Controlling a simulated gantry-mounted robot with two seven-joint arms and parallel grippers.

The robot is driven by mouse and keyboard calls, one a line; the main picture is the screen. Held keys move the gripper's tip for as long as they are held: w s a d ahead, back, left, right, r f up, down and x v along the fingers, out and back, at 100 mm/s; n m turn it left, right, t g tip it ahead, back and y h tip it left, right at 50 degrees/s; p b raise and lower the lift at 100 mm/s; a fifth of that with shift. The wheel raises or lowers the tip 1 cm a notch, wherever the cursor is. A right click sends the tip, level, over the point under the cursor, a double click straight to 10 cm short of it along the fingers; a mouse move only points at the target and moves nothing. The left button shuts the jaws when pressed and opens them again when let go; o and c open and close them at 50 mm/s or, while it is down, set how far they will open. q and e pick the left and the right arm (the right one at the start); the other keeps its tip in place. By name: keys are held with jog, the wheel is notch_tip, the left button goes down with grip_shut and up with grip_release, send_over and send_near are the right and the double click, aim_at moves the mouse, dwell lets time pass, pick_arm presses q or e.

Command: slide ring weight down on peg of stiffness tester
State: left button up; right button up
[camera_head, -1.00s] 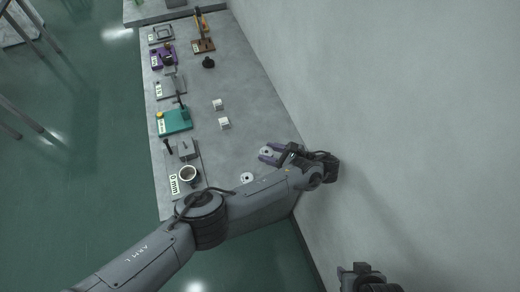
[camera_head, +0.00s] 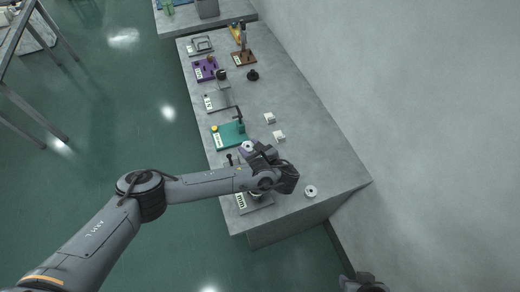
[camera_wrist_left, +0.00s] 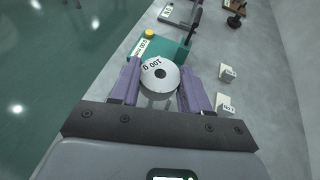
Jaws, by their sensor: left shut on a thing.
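My left gripper (camera_head: 250,150) is shut on a pale ring weight (camera_head: 248,146) with a centre hole. In the left wrist view the ring weight (camera_wrist_left: 160,75) sits between the purple fingers and reads about 100 g. It is held above the table, near the teal fixture. The front station with the mm label (camera_head: 240,200), which may be the stiffness tester, is mostly under my left arm; its peg cannot be made out clearly. A second ring weight (camera_head: 311,191) lies on the table to the right. Part of my right arm's end (camera_head: 365,284) shows at the bottom edge; its fingers cannot be made out.
A grey plate, purple fixture and brown stand (camera_head: 243,58) are farther back. The table's right side is mostly clear; a wall is beyond.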

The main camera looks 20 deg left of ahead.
aim_at(250, 153)
pick_arm(q)
jog(key=shift+r, duration=0.1)
jog(key=shift+a, duration=0.1)
pick_arm(e)
jog(key=shift+d+r, duration=0.15)
jog(key=shift+d, duration=0.15)
jog(key=shift+a, duration=0.15)
jog(key=shift+r, duration=0.15)
pick_arm(q)
jog(key=shift+p, duration=0.35)
jog(key=shift+f+b, duration=1.35)
jog(key=shift+f, duration=0.5)
jog(key=shift+f+b, duration=0.35)
jog(key=shift+f, duration=0.25)
pick_arm(e)
jog(key=shift+f, duration=1.55)
jog(key=shift+a+r, duration=0.15)
jog(key=shift+r, duration=0.05)
